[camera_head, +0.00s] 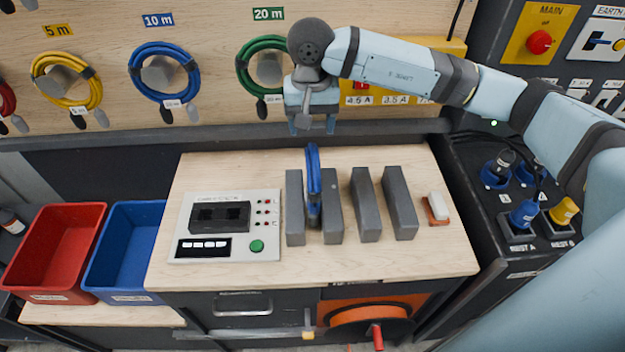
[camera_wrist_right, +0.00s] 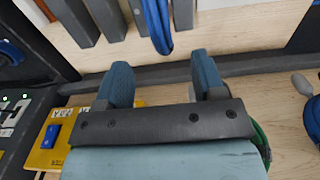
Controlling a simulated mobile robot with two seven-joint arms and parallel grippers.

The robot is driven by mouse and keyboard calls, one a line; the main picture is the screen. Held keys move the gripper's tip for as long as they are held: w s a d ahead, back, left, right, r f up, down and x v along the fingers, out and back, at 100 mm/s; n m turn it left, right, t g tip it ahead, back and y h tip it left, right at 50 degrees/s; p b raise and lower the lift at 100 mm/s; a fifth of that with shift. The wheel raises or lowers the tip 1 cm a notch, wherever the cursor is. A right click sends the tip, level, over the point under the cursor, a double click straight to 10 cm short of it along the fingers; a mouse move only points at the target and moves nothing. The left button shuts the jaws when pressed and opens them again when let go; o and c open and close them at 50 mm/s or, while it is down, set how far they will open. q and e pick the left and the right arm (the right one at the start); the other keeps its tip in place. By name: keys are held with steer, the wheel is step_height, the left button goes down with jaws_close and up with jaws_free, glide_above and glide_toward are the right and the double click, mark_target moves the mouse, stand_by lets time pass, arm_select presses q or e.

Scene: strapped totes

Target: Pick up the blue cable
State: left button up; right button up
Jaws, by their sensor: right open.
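A coiled blue cable (camera_head: 313,180) stands upright in a slot between grey blocks on the workbench, and its loop shows in the right wrist view (camera_wrist_right: 157,22). Another blue cable (camera_head: 163,71) hangs coiled on the wall under the 10 m label. My right gripper (camera_head: 312,126) is open and empty, above and behind the cable on the bench. In the right wrist view its two fingers (camera_wrist_right: 163,80) are apart, with the cable loop beyond their tips and not between them. My left gripper is out of view.
Grey blocks (camera_head: 366,204) stand in a row on the bench (camera_head: 330,267). A tester panel (camera_head: 225,255) lies left of them, an eraser-like block (camera_head: 437,207) right. Red (camera_head: 56,247) and blue (camera_head: 125,247) bins stand left. A green cable (camera_head: 247,82) hangs close behind my gripper.

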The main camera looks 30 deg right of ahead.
mark_target(312, 154)
step_height(312, 154, down, 5)
steer(key=shift+r+p, duration=0.15)
steer(key=shift+p, duration=0.25)
steer(key=shift+f, duration=0.5)
steer(key=f, duration=0.1)
steer(key=f+p, duration=0.1)
steer(key=f, duration=0.1)
steer(key=f+p, duration=0.1)
steer(key=shift+s+f, duration=0.15)
steer(key=shift+s, duration=0.25)
steer(key=shift+a+f, duration=0.1)
steer(key=shift+f, duration=0.35)
jaws_close()
steer(key=shift+r, duration=0.15)
